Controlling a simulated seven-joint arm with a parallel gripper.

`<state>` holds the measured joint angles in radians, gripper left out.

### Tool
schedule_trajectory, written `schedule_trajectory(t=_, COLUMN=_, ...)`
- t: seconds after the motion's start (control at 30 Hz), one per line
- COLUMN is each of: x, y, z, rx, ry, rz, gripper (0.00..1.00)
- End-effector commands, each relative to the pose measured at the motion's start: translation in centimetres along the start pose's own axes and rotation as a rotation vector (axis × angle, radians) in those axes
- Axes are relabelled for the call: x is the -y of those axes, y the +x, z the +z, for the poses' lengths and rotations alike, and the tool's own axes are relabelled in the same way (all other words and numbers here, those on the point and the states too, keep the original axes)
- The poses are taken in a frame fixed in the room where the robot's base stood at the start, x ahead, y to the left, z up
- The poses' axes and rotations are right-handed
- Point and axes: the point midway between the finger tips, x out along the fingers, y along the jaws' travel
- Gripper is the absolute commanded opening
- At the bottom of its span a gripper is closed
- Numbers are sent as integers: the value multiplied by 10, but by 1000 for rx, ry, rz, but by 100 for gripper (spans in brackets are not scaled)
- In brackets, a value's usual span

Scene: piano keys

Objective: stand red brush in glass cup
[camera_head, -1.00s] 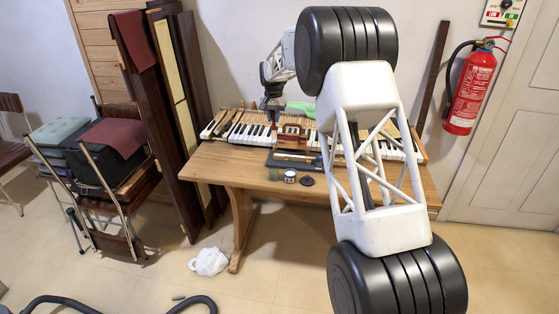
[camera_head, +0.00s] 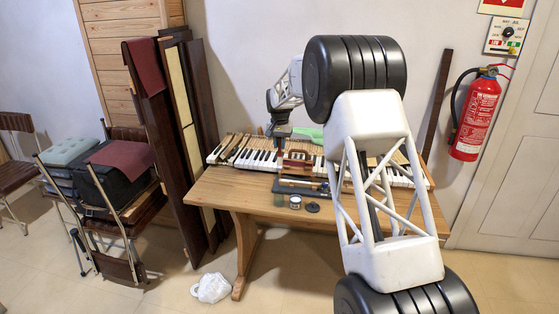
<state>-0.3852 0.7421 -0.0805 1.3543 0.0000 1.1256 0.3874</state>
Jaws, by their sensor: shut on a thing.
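My gripper (camera_head: 279,138) is small in the head view, pointing down over the keys at the back of the wooden table. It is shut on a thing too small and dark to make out. A small greenish glass cup (camera_head: 280,200) stands near the table's front edge, in front of and below my gripper. I cannot pick out the red brush for certain. A dark tray (camera_head: 284,189) with thin tools lies behind the cup, and a reddish-brown block (camera_head: 297,160) stands behind the tray.
A small jar (camera_head: 295,202) and a black disc (camera_head: 312,207) are right of the cup. Piano keys (camera_head: 259,160) run along the back of the table (camera_head: 222,188). A green thing (camera_head: 310,134) lies behind them. My arm hides the table's right part.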

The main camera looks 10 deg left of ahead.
Motion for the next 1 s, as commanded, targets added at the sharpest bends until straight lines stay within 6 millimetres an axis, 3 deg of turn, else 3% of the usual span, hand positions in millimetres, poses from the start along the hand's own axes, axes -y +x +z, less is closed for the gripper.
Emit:
schedule_trajectory(t=0.6, x=-16, y=-14, z=86, rx=1, ry=-2, rz=0, gripper=0)
schedule_trajectory(t=0.8, x=-19, y=-15, z=103, rx=0, ry=-2, rz=0, gripper=0)
schedule_trajectory(t=1.0, x=-20, y=-15, z=107, rx=0, ry=-2, rz=0, gripper=0)
